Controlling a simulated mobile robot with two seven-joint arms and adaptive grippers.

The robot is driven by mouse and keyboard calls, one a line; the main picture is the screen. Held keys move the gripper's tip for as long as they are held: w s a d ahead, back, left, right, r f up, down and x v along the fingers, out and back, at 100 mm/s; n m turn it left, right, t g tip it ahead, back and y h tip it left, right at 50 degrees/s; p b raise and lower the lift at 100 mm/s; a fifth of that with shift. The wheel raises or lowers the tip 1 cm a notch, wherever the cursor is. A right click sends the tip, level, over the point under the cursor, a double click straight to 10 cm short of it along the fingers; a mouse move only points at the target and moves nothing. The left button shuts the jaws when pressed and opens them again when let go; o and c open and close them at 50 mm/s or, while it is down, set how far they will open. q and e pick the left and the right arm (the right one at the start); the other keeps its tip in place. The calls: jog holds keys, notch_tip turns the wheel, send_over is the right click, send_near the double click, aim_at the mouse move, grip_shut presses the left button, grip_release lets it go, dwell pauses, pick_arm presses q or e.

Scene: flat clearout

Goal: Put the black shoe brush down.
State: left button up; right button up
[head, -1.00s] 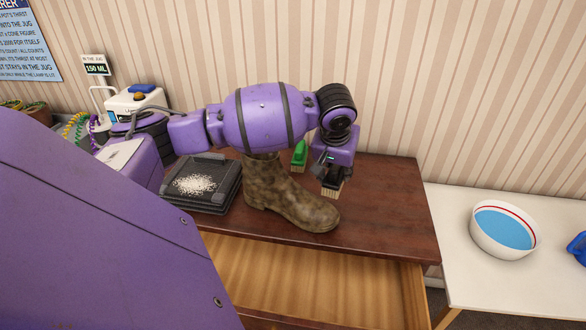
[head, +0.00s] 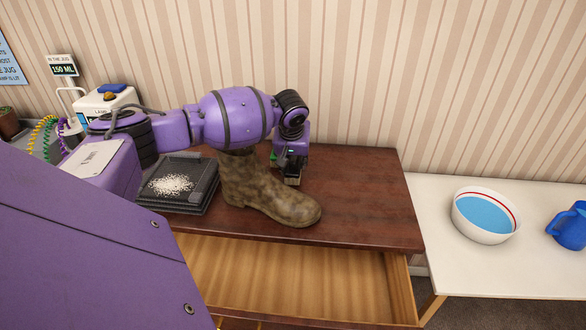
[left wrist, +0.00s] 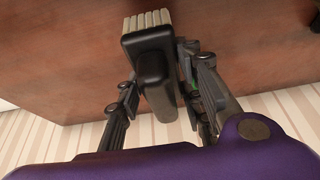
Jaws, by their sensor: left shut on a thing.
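My left gripper (head: 291,166) is shut on the black shoe brush, behind the toe of a brown mottled boot (head: 270,196) on the dark wooden top. In the head view the brush (head: 293,180) shows mainly its pale bristles, pointing down. In the left wrist view the black brush (left wrist: 150,42) shows its block and handle between the fingers of my left gripper (left wrist: 158,85), with the bristles toward the wood. I cannot tell whether the bristles touch the wood. My right gripper is not in view.
A green object (head: 273,157) is mostly hidden behind my left gripper. A black tray (head: 205,190) with white grains stands left of the boot. The wooden top (head: 365,200) is clear at right. Its drawer (head: 290,275) is open in front. A water bowl (head: 486,216) and blue jug (head: 568,228) stand on a white table.

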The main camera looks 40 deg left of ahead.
pick_arm(q)
jog(key=shift+f, duration=1.45)
jog(key=o, duration=1.3)
jog(key=shift+f, duration=0.1)
